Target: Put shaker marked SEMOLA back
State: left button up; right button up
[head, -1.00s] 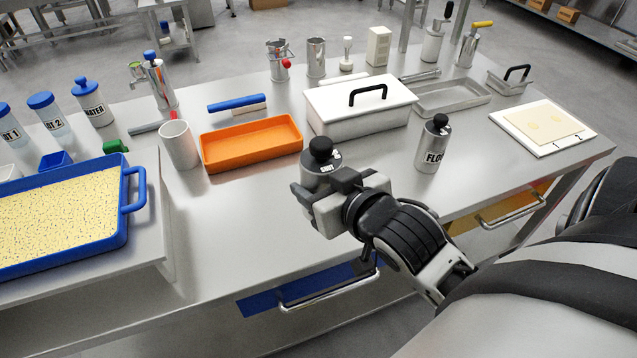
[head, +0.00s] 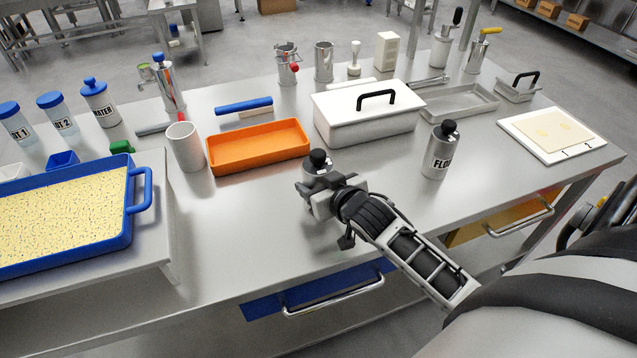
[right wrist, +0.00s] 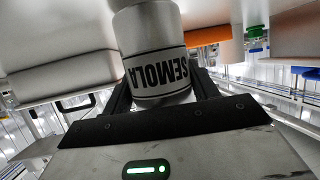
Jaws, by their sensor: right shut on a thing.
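The shaker marked SEMOLA (right wrist: 157,60) fills the middle of the right wrist view, its label upside down there. My right gripper (right wrist: 160,92) is shut on it, one finger on each side. In the head view the shaker's black cap and metal top (head: 318,163) show just beyond my right gripper (head: 322,190), over the table's front half, in front of the orange tray. Its lower part is hidden by the gripper, and I cannot tell whether its base touches the table. A second metal shaker with a label starting FLO (head: 439,155) stands upright to the right. My left gripper is not in view.
The orange tray (head: 212,161), a white cup (head: 185,147) and a white lidded box (head: 368,133) stand behind the shaker. A blue tray of filling (head: 129,205) is at left. A white board (head: 590,147) lies at right.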

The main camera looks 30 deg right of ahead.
jog(key=shift+f, duration=0.15)
jog(key=o, duration=1.2)
jog(key=shift+f, duration=0.1)
jog(key=shift+r, duration=0.25)
jog(key=v, duration=1.2)
jog(key=shift+s+f, duration=0.1)
jog(key=shift+f, duration=0.1)
